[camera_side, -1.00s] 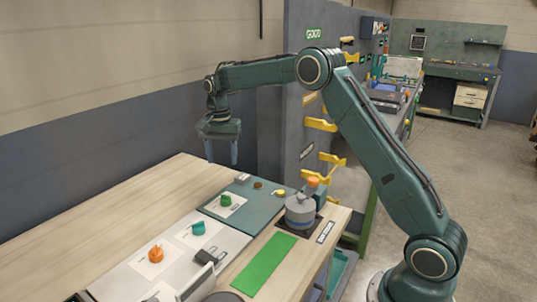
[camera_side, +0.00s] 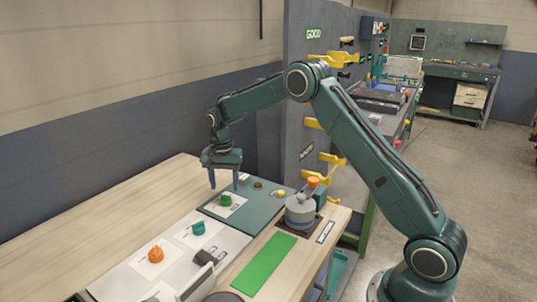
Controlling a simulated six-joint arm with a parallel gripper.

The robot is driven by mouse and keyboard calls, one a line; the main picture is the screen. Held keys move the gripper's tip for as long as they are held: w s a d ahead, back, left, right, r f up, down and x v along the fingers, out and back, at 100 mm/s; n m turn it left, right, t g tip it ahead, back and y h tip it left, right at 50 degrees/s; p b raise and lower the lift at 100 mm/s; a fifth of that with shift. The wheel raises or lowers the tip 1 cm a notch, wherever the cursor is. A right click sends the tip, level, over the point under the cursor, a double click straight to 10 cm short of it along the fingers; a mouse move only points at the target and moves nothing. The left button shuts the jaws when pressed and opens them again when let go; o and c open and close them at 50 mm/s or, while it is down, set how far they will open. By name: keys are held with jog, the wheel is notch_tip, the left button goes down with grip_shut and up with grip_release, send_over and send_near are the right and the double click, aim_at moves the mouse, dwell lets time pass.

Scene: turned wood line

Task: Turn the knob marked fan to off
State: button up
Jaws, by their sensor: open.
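Several knobs sit on flat panels on the wooden table; their labels are too small to read, so I cannot tell which is marked fan. A green knob (camera_side: 226,200) is on a white plate on the dark teal panel (camera_side: 252,215). A teal knob (camera_side: 198,228) and an orange knob (camera_side: 156,254) are on the light grey panel (camera_side: 185,262). My gripper (camera_side: 224,187) is open, fingers pointing down, at the back of the teal panel close to the green knob. It appears just above or behind that knob, and nothing is between its fingers.
A grey round device with an orange top (camera_side: 300,208) stands right of the teal panel. A green strip (camera_side: 263,262) lies in front of it. A dark block (camera_side: 205,257) sits on the grey panel. The wooden table (camera_side: 110,215) is clear at left.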

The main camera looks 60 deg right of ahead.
aim_at(226, 199)
jog(key=shift+f, duration=2.4)
jog(key=c, duration=1)
